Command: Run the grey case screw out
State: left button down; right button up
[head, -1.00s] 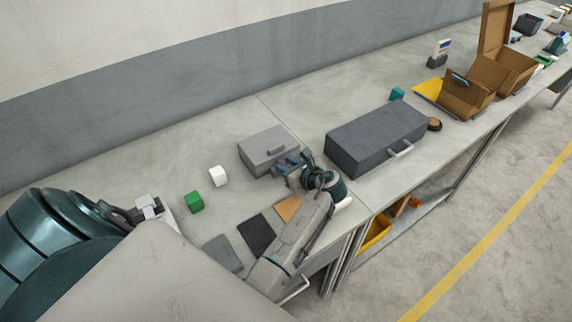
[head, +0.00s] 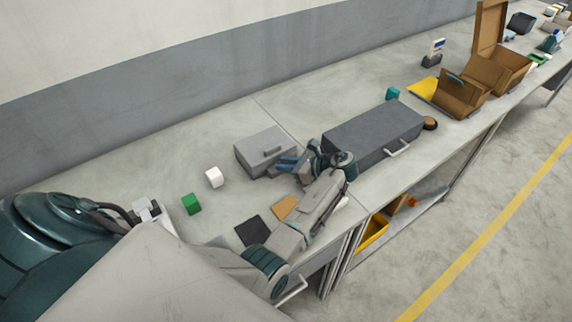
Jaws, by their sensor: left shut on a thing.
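The screw is too small and too covered by the fingers to make out. My right gripper does not show clearly.
A larger dark grey case (head: 372,133) stands close to the right of my wrist. A white block (head: 214,177) and a green block (head: 191,204) lie to the left. Dark (head: 253,231) and tan (head: 285,207) flat squares lie in front.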

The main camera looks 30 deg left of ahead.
pick_arm(q)
jog(key=shift+s+f, duration=0.1)
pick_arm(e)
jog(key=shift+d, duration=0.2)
pick_arm(q)
jog(key=c, duration=1.3)
grip_release()
jog(key=shift+a, duration=0.1)
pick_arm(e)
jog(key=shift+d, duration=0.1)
pick_arm(q)
jog(key=shift+r, duration=0.2)
